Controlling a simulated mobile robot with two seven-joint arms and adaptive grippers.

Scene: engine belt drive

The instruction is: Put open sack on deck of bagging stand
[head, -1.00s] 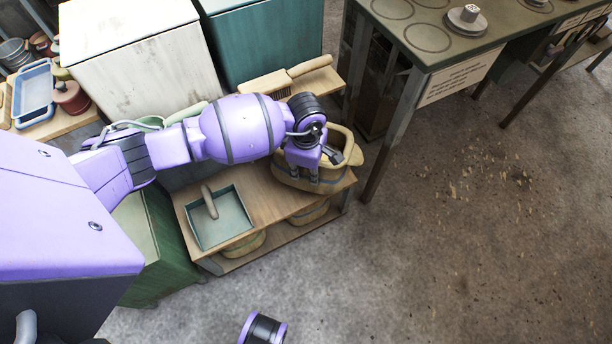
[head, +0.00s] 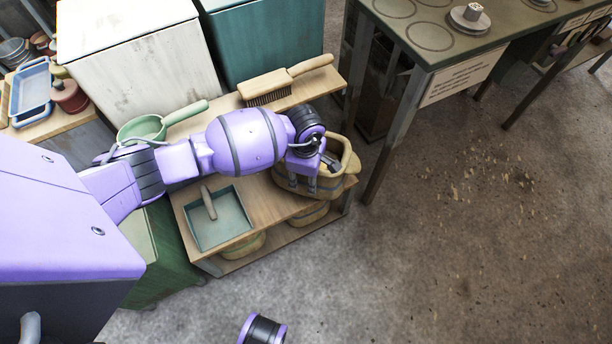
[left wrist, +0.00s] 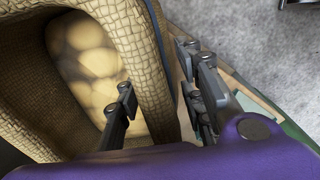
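The open sack (head: 338,182), tan and woven, is upright over the right end of a low wooden stand's deck (head: 262,199), apparently the bagging stand. I cannot tell whether its base touches the deck. In the left wrist view the sack's rim (left wrist: 152,75) is thick, with pale round lumps (left wrist: 92,70) inside. My left gripper (head: 312,186) reaches down at the sack's near left side. My right gripper is out of view.
A teal tray with a scoop handle (head: 218,217) occupies the deck's left part. A brush (head: 285,80) and a green ladle (head: 150,127) lie behind. More sacks (head: 309,215) sit on the lower shelf.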

